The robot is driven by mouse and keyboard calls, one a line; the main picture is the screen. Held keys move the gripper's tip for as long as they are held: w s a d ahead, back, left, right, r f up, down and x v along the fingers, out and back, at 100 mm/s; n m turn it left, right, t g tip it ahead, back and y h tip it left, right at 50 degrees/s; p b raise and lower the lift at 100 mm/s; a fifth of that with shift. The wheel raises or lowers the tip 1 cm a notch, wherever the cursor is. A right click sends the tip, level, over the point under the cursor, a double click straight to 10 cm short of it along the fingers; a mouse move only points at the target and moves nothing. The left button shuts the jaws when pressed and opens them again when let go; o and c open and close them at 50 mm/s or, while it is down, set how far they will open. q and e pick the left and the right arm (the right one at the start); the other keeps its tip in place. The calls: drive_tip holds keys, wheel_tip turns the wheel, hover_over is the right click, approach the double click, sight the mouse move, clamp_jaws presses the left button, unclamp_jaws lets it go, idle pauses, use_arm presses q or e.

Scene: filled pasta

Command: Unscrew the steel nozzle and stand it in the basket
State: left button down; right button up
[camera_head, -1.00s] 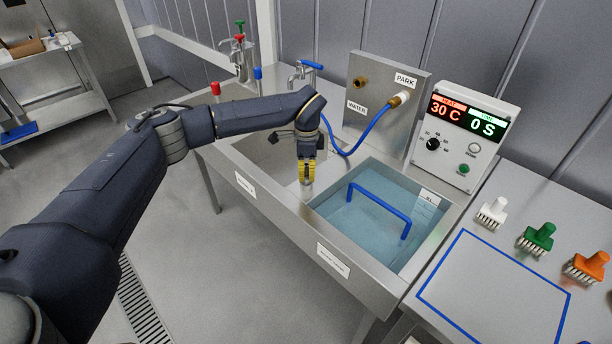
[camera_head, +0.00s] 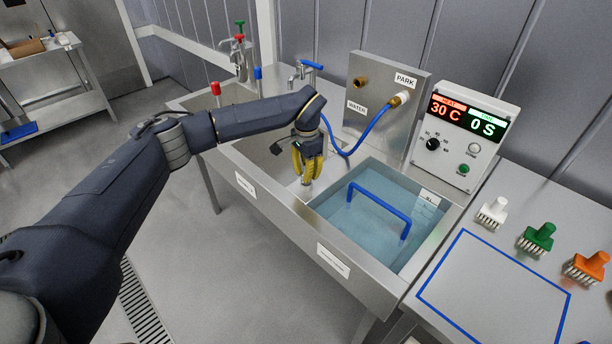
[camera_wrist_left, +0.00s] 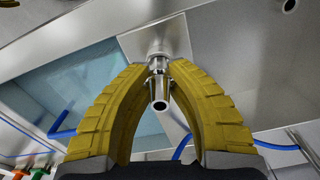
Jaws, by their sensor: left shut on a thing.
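My left gripper (camera_head: 308,180) is over the front of the steel sink, left of the water bath. In the left wrist view its yellow fingers (camera_wrist_left: 161,70) are shut on the steel nozzle (camera_wrist_left: 159,94), one finger on each side. The nozzle is a short bright tube with an open round end, in line with a steel fitting (camera_wrist_left: 157,49) beyond the fingertips. I cannot tell whether the two are still joined. A blue handle (camera_head: 380,206), apparently the basket's, stands in the bath; the basket's body is not clear under the water. My right gripper is not in view.
The water bath (camera_head: 447,232) has a raised steel rim. A blue hose (camera_head: 371,137) hangs from the upright panel behind it. A control box (camera_head: 462,140) stands behind the bath. White, green (camera_head: 537,239) and orange brushes lie right, beside a clear blue-outlined area (camera_head: 490,290).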

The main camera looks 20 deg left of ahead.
use_arm(q)
drive_tip(key=n, duration=0.5)
drive_tip(key=shift+s, duration=0.1)
drive_tip(key=shift+n, duration=0.8)
drive_tip(key=c, duration=1.2)
unclamp_jaws()
drive_tip(key=shift+c, duration=0.2)
